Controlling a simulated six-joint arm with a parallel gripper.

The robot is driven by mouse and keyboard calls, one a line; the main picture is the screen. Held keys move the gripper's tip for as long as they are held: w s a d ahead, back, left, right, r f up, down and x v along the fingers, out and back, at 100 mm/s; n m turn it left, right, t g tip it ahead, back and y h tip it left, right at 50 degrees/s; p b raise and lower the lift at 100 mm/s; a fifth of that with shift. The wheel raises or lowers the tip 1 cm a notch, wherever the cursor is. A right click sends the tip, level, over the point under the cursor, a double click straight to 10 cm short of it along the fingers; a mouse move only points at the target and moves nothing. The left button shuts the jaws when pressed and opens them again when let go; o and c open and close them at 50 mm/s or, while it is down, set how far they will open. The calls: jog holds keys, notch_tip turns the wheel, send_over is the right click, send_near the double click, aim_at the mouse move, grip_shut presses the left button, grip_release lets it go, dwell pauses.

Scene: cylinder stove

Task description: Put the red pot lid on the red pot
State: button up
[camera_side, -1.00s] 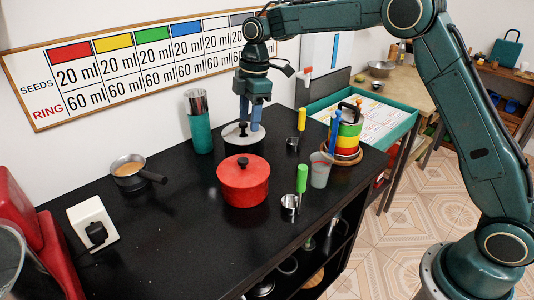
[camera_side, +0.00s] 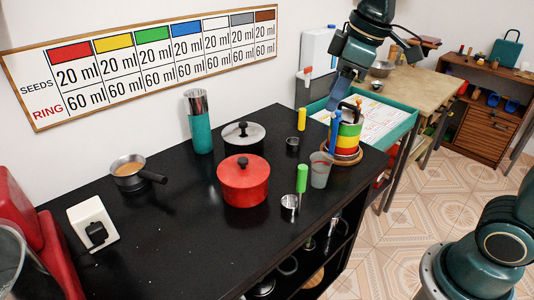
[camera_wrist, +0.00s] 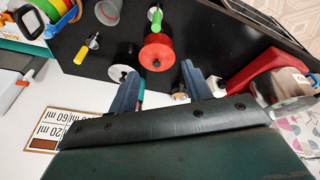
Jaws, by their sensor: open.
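The red pot (camera_side: 245,192) stands on the black counter in the side view. The red lid (camera_side: 233,172) with its dark knob sits on top of the pot and looks level. Both also show as one red round shape in the wrist view, where the red pot (camera_wrist: 156,53) is beyond my fingertips. My gripper (camera_side: 337,103) is up and to the right of the pot, above the stacked coloured rings. In the wrist view its two blue-grey fingers are apart with nothing between them, so it is open and empty.
A second pot with a grey lid (camera_side: 243,133) stands behind the red pot. A teal canister (camera_side: 200,130), small saucepan (camera_side: 129,178), green-handled scoop (camera_side: 302,180), grey cup (camera_side: 320,170) and coloured ring stack (camera_side: 348,137) stand around.

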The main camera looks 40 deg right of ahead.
jog(key=s+d+f+m+t, duration=0.1)
jog(key=s+f+m, duration=0.1)
jog(key=s, duration=0.6)
jog(key=s+d+f+m+t, duration=0.1)
jog(key=s+m, duration=0.3)
jog(key=s, duration=0.4)
jog(key=shift+d+f+h, duration=0.35)
jog(key=shift+f+h, duration=0.05)
jog(key=shift+f, duration=0.35)
